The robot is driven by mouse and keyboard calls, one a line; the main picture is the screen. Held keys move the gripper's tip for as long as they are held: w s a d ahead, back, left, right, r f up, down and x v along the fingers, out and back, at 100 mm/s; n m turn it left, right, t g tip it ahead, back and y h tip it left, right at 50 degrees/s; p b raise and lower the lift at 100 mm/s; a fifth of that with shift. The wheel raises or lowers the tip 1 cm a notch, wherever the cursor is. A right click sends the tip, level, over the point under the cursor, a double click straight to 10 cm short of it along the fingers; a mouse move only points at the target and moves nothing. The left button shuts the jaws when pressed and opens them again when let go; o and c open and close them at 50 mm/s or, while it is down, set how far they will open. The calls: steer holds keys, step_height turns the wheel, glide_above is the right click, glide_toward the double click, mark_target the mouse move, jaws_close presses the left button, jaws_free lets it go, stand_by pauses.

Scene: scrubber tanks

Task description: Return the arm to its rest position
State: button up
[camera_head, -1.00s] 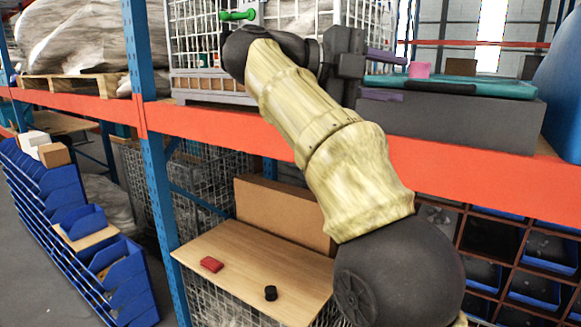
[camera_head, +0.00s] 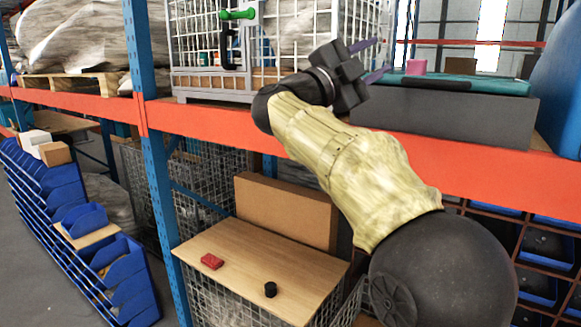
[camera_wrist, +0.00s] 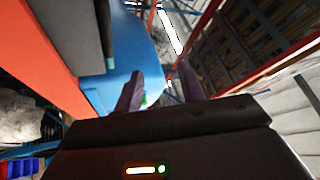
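My gripper (camera_head: 378,60) is at the end of my bent, cream-sleeved arm, in front of the upper shelf in the head view. Its two purple fingers stand apart and point right and slightly up, just left of the teal tray (camera_head: 490,86). In the wrist view my gripper (camera_wrist: 162,72) shows both fingers spread with nothing held between them. My arm crosses in front of the orange beam (camera_head: 210,126) and hides part of the lower shelf.
A grey box (camera_head: 450,118) under the teal tray sits close to the gripper's right. A pink block (camera_head: 416,67) rests on the tray. A wire crate (camera_head: 205,60) stands behind left. Below, a wooden board (camera_head: 240,262) holds a red block (camera_head: 212,261) and a black cylinder (camera_head: 270,290).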

steer(key=w+a+f+n+t+y, duration=0.4)
steer(key=w+f+n+t+y, duration=0.4)
steer(key=f+n+t+y, duration=0.5)
step_height(320, 180, down, 18)
steer(key=s+a+n+g+y, duration=0.1)
steer(key=s+n+g+y, duration=0.1)
steer(key=n+g+y, duration=0.55)
steer(key=s+d+f+n+g+b, duration=0.1)
steer(key=s+f+n+g, duration=0.1)
steer(key=s+f+g, duration=0.5)
steer(key=s+d+f+n+g, duration=0.1)
steer(key=s+f+n, duration=0.25)
steer(key=f, duration=0.65)
steer(key=s+d+f+g, duration=0.2)
steer(key=s+f, duration=0.3)
steer(key=s, duration=0.3)
steer(key=s+d+f+g+h, duration=0.1)
steer(key=s+f+g, duration=0.3)
steer(key=s, duration=0.5)
steer(key=shift+d+f+b, duration=0.3)
steer(key=shift+d+f, duration=0.2)
steer(key=shift+f, duration=0.15)
